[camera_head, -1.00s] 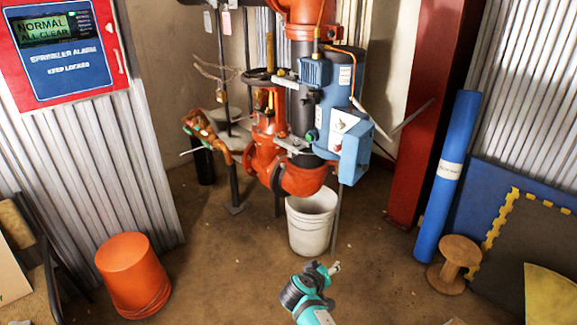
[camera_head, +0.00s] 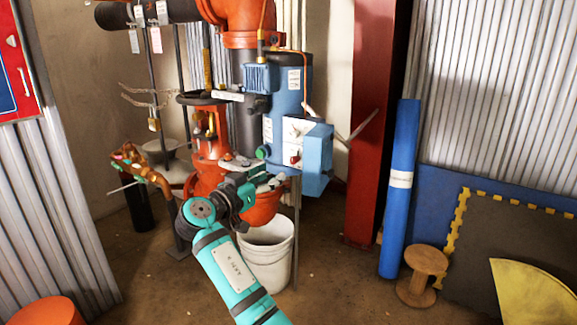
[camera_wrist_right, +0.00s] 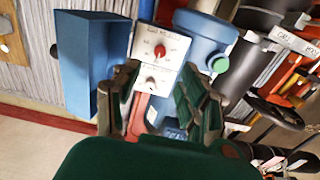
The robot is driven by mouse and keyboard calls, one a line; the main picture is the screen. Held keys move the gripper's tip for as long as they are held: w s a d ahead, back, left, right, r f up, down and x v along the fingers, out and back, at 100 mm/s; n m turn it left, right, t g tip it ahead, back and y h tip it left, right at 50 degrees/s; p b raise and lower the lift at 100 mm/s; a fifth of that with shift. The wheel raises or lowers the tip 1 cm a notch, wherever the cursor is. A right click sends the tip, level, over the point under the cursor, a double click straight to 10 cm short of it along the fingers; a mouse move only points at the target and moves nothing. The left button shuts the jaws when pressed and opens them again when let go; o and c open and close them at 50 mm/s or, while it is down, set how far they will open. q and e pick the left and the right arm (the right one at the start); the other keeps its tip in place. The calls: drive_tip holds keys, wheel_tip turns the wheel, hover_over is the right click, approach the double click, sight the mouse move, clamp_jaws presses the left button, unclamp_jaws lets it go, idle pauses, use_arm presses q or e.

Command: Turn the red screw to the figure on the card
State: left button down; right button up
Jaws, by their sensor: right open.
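The red screw (camera_head: 295,160) is a small red knob on a white dial plate on the blue valve actuator box; it also shows in the right wrist view (camera_wrist_right: 160,51). A second plate with a dark, smaller screw (camera_wrist_right: 151,80) adjoins it. The markings around both are too small to read. My right gripper (camera_head: 272,182) is in front of and below the box. In the right wrist view its fingers (camera_wrist_right: 157,92) are open and empty, apart from the red screw, which shows beyond and between them. White tags (camera_head: 155,40) hang at upper left; which is the card I cannot tell. My left gripper is not in view.
A blue box (camera_head: 317,158) juts out beside the dial plates, and a green button (camera_wrist_right: 220,65) is on their other side. Orange pipework (camera_head: 208,148) stands left. A white bucket (camera_head: 268,255) is below. A red column (camera_head: 370,120) stands right.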

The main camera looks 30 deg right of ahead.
sight(292, 162)
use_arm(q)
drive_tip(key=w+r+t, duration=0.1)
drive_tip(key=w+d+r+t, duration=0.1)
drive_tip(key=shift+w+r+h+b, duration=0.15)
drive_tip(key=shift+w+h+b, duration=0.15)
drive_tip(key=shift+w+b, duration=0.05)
use_arm(e)
drive_tip(key=x, duration=0.9)
drive_tip(key=shift+w+d, duration=0.1)
drive_tip(key=shift+d, duration=0.15)
drive_tip(key=shift+c, duration=0.4)
clamp_jaws()
